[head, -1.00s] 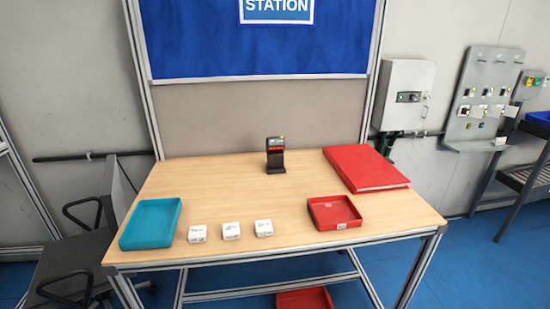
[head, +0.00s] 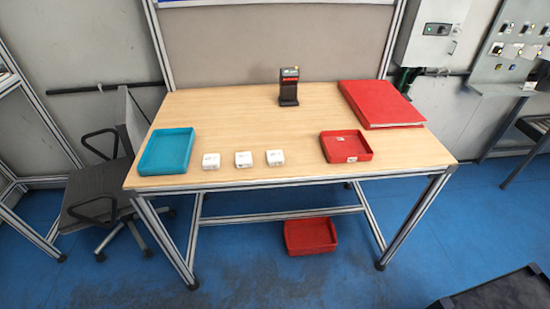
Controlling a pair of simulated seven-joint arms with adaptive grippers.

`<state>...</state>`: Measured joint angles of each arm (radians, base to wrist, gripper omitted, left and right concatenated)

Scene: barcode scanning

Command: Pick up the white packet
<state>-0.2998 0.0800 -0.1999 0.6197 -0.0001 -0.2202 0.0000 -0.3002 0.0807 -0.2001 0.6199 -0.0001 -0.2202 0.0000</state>
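Three small white packets stand in a row near the front edge of the wooden table: a left one (head: 211,161), a middle one (head: 243,159) and a right one (head: 275,157). They look alike, with small dark print, and are apart from each other. A black and red barcode scanner (head: 288,87) stands upright at the back of the table. Neither of my grippers shows in the head view.
A teal tray (head: 143,172) lies left of the packets; a red tray (head: 346,160) lies to their right. A red binder (head: 382,104) lies at the back right. The table middle (head: 240,115) is clear. A red bin (head: 310,236) sits on the floor underneath; a chair (head: 90,200) stands left.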

